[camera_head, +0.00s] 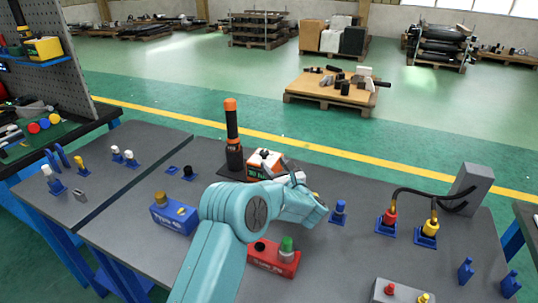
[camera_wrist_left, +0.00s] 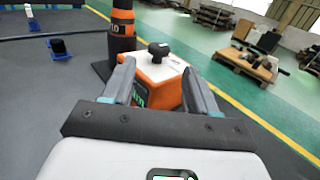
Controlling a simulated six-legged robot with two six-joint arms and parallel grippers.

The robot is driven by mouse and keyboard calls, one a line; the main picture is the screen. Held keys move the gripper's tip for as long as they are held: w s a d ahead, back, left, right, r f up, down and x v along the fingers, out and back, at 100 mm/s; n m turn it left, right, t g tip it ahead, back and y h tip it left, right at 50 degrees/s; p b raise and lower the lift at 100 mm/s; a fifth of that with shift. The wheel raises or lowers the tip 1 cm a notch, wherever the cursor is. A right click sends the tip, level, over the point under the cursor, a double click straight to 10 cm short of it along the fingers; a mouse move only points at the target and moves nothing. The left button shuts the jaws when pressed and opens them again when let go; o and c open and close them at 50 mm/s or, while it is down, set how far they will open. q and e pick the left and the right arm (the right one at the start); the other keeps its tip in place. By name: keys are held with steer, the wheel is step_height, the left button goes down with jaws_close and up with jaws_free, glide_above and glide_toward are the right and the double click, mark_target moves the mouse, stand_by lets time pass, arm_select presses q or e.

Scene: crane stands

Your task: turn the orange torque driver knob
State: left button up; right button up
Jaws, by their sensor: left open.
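A tall black driver post (camera_head: 232,132) with an orange cap stands upright at the back of the grey table. In the left wrist view its lower part (camera_wrist_left: 122,30) shows black with orange bands. Beside it sits an orange and white box (camera_head: 264,160), which carries a black knob on top (camera_wrist_left: 158,50) in the left wrist view. My left gripper (camera_head: 288,172) is open and empty at the box's right side in the head view. In the wrist view its two fingers (camera_wrist_left: 158,72) point at the box, one on each side of its near face; contact cannot be told. My right gripper is not visible.
A blue box (camera_head: 174,214) and a red box with a green knob (camera_head: 273,256) stand on the table, partly near my left arm. Right are cabled red and yellow plugs (camera_head: 408,224) and a grey block (camera_head: 474,185). A pegboard (camera_head: 50,70) stands left.

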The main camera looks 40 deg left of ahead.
mark_target(266, 155)
arm_select(q)
steer(key=x, duration=0.6)
steer(key=shift+s+r+p, duration=0.1)
steer(key=shift+p, duration=0.3)
steer(key=shift+s, duration=0.1)
